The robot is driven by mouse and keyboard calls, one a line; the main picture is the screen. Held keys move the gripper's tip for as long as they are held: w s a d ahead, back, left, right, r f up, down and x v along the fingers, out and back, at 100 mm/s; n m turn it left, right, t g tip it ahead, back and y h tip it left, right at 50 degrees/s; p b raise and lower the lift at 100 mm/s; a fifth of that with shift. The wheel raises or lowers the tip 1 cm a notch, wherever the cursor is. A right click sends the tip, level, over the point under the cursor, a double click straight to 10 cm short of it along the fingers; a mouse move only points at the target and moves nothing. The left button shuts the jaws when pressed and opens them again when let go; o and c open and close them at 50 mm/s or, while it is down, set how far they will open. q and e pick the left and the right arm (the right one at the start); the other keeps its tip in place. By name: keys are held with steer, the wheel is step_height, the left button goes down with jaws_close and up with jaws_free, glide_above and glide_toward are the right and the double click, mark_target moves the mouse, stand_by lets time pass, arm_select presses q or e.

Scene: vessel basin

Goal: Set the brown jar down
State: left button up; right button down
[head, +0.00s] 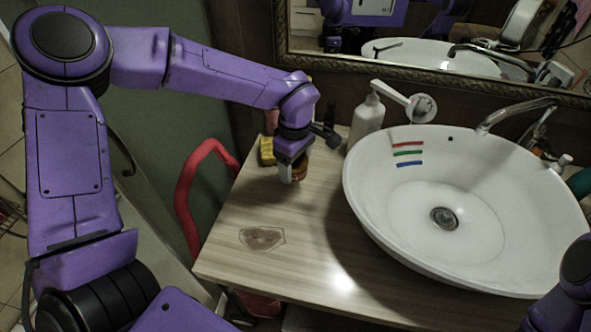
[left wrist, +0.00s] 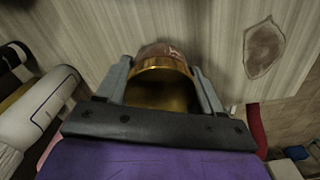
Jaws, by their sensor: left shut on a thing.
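The brown jar (head: 301,169) is at the back left of the wooden counter, mostly hidden behind my left gripper (head: 292,172) in the head view. In the left wrist view the jar (left wrist: 163,72) sits between the two grey fingers, with a gold-brown rim and a dark inside facing the camera. My left gripper is shut on it. The jar is at or close above the counter top; I cannot tell if its base touches. My right gripper is not in view.
A white basin (head: 365,205) fills the right of the counter (head: 320,240). A brown stain (head: 262,238) marks the bare front-left area. A red rail (head: 186,190) curves beside the counter.

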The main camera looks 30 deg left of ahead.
mark_target(295, 173)
arm_select(q)
steer(key=f, duration=0.1)
steer(key=w+f+p, duration=0.1)
steer(key=f, duration=0.3)
steer(key=shift+w+a, duration=0.35)
steer(key=shift+f, duration=0.3)
steer(key=o, duration=1.2)
steer(key=shift+c, duration=0.2)
steer(key=shift+r, duration=0.15)
step_height(295, 173, up, 12)
steer(key=shift+r+b, duration=0.1)
steer(key=shift+b, duration=0.55)
